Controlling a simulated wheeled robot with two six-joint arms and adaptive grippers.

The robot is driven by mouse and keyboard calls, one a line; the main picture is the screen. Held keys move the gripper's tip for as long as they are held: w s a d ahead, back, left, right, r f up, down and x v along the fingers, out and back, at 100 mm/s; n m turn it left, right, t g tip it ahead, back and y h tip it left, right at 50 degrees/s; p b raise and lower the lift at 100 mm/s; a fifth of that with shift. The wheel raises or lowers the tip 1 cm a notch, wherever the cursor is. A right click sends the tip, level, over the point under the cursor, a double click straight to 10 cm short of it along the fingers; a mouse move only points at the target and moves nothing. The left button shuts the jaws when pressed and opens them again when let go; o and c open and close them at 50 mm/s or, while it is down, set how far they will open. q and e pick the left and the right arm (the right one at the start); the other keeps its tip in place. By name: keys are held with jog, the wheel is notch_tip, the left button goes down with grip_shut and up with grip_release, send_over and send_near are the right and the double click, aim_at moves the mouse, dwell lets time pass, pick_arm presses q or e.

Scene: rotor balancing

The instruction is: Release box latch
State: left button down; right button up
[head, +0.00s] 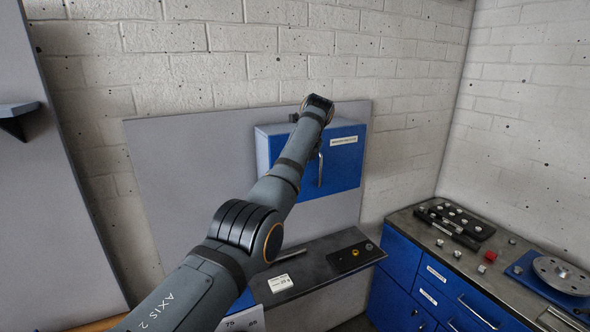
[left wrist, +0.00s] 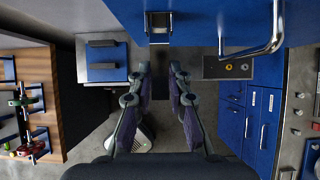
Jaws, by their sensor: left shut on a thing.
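A blue wall box (head: 342,166) hangs on a grey panel, with a white label and an upright bar handle (head: 320,170) on its front. My left arm reaches up across the box, and my wrist hides the latch and the gripper in the head view. In the left wrist view the box's blue face (left wrist: 205,20) fills the top, and the metal latch (left wrist: 158,22) sits on it. My left gripper (left wrist: 160,72) is at the latch, its fingers on either side of the latch's dark lower part, shut on it. The handle (left wrist: 268,45) is to the right. My right gripper is not in view.
Below the box is a dark shelf (head: 318,262) with a black plate and a small white card (head: 280,283). At right a blue cabinet (head: 400,262) carries a dark tray of parts and a metal rotor disc (head: 562,274). The air left of the box is free.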

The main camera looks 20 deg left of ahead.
pick_arm(q)
jog(key=shift+r, duration=0.1)
dwell(0.3)
jog(key=c, duration=1.2)
grip_release()
jog(key=v, duration=1.1)
jog(key=shift+s+r, duration=0.1)
jog(key=shift+r, duration=0.3)
jog(key=shift+f, duration=0.1)
